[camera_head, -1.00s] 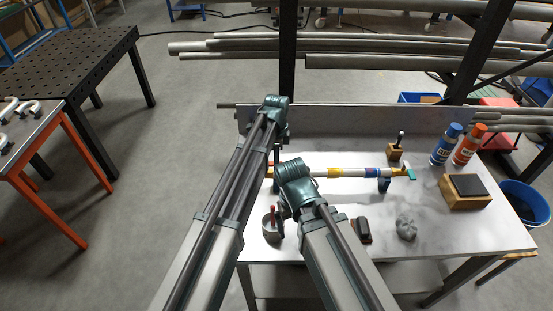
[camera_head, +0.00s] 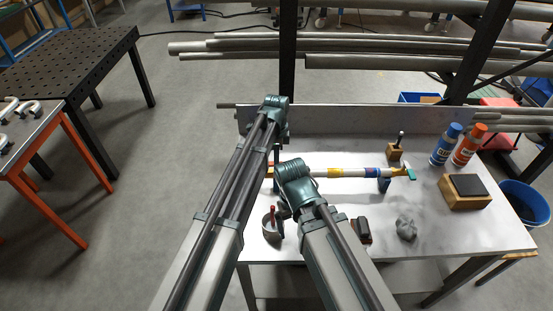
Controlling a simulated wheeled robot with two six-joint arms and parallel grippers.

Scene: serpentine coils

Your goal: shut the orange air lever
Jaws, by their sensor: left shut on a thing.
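My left gripper (camera_head: 277,158) points down near the pipe's left end, behind my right wrist. It is shut on a small orange part (camera_head: 270,172), which looks like the orange air lever but is mostly hidden. My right gripper (camera_head: 284,209) is low in front of the pipe, beside a grey cup (camera_head: 271,231) with a red-handled tool in it. Its fingers are largely hidden by its own wrist.
A wooden block with a dark top (camera_head: 466,191), a blue bottle (camera_head: 446,144), an orange bottle (camera_head: 469,146), a grey lump (camera_head: 406,228) and a dark red-edged object (camera_head: 362,231) stand on the table (camera_head: 450,235). A low metal wall (camera_head: 350,121) runs along the back.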

